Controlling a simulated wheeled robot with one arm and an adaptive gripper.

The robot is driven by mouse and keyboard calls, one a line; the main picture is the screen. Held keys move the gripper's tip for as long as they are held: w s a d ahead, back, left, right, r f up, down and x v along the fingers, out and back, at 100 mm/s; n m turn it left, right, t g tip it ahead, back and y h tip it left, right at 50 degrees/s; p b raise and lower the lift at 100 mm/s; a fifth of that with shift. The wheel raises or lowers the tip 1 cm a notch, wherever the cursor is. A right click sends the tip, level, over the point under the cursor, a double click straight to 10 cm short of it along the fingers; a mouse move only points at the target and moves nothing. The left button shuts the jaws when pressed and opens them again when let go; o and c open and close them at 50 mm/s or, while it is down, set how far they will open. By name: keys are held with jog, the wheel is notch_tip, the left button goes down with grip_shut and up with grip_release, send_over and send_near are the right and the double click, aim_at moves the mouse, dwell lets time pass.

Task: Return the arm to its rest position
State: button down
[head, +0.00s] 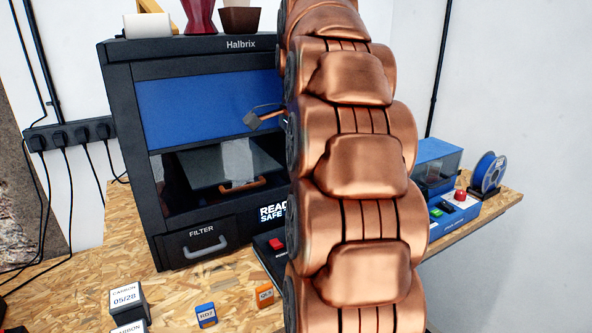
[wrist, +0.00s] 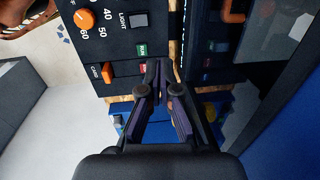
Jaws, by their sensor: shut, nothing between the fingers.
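My copper-coloured arm (head: 360,170) rises nearly upright through the right-centre of the head view, in front of the Halbrix printer (head: 118,120). My gripper (wrist: 158,70) shows in the wrist view, its dark fingers together at the tips with nothing between them. The fingertips overlap a dark control panel (wrist: 112,48) in that view; I cannot tell the distance between them. In the head view the gripper is not clearly seen, as the arm blocks much of the middle. A small grey piece (head: 252,120) juts out left of the arm; I cannot tell what it is.
A filter drawer (head: 200,243) is at the printer's base. A labelled block (head: 127,300), a blue tag (head: 206,315) and an orange tag (head: 264,296) are on the chipboard bench (head: 65,285). Right of the arm are a blue machine (head: 437,158) and a spool (head: 488,172). A power strip (head: 70,134) is on the wall.

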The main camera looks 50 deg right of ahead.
dwell(0.6)
jog(key=s+a+f+n, duration=0.3)
jog(key=a+f+n, duration=0.2)
jog(key=a, duration=0.3)
jog(key=s+a+f+n+g, duration=0.1)
jog(key=s+a+f+n, duration=0.2)
jog(key=a+f+n, duration=0.2)
jog(key=s+a+f+n+g, duration=0.1)
jog(key=s+a+f+n, duration=0.2)
jog(key=a, duration=0.8)
jog(key=shift+a+f+n+y, duration=0.15)
jog(key=shift+a+f+n, duration=0.05)
jog(key=shift+f+n, duration=0.45)
jog(key=shift+a+f+n+y, duration=0.15)
jog(key=shift+f+n, duration=0.4)
jog(key=shift+n, duration=0.2)
jog(key=s+a+f+n+g, duration=0.1)
jog(key=s+a+f+n, duration=0.3)
jog(key=s, duration=0.5)
notch_tip(320, 180, down, 3)
jog(key=shift+a+f+n, duration=0.2)
jog(key=shift+n, duration=0.8)
jog(key=shift+a, duration=0.1)
jog(key=shift+s, duration=0.1)
